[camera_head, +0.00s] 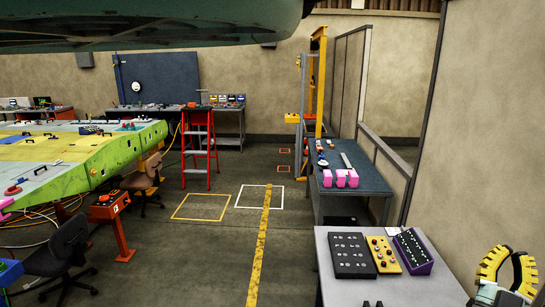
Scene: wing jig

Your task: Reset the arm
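My gripper (511,251) is at the lower right of the head view, with yellow and black fingers pointing up. Its two fingers stand apart with a gap between them, and nothing shows in the gap. It is to the right of the grey table (430,289) and apart from the control boxes there. The rest of my arm is mostly out of view.
On the grey table are a black panel (350,255), a yellow button box (383,255) and a purple box (413,251). Behind it is a blue-topped bench (365,172) with pink blocks. A wall (490,130) is at right. Chairs, a red ladder (198,150) and the wing (75,165) are left.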

